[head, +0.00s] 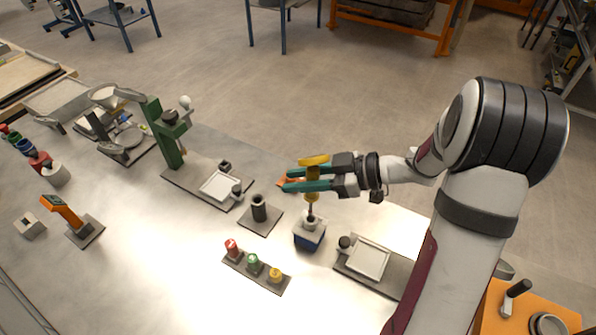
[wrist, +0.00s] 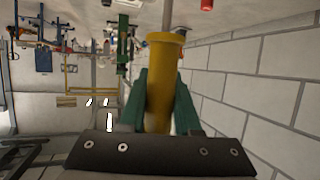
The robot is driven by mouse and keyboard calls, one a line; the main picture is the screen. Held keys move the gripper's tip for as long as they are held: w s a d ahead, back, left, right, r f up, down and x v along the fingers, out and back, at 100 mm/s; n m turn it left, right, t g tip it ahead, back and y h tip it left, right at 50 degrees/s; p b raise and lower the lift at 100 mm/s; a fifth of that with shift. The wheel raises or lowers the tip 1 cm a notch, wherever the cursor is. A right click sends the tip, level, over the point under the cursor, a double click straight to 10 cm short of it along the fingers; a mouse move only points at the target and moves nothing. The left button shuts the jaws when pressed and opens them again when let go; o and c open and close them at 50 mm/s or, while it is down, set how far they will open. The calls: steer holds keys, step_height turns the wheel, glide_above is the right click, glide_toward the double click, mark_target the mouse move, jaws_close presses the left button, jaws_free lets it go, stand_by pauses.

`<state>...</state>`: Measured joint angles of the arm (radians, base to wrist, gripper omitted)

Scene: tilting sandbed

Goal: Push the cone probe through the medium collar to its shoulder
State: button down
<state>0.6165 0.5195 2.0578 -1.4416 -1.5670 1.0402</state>
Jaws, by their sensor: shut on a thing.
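My gripper (head: 302,179) is shut on the yellow handle (head: 313,160) of a probe, which I take to be the cone probe. The handle stands nearly upright between the green fingers. In the wrist view the fingers (wrist: 160,100) close on both sides of the yellow handle (wrist: 163,75), and a thin grey rod (wrist: 166,14) runs out beyond it. Below the gripper, the probe's lower part reaches a blue block with a pale top (head: 309,234). I cannot tell whether its tip is inside the block or just above it. I cannot identify the medium collar for certain.
A dark strip (head: 256,271) with red, green and yellow pieces lies in front. A black tube on a plate (head: 259,208) stands left of the block. A tray (head: 368,260) lies right, another tray (head: 221,186) left. A green stand (head: 165,135) rises further left.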

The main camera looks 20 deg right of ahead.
steer(key=shift+d+f, duration=0.1)
steer(key=shift+f, duration=4.3)
stand_by(1.1)
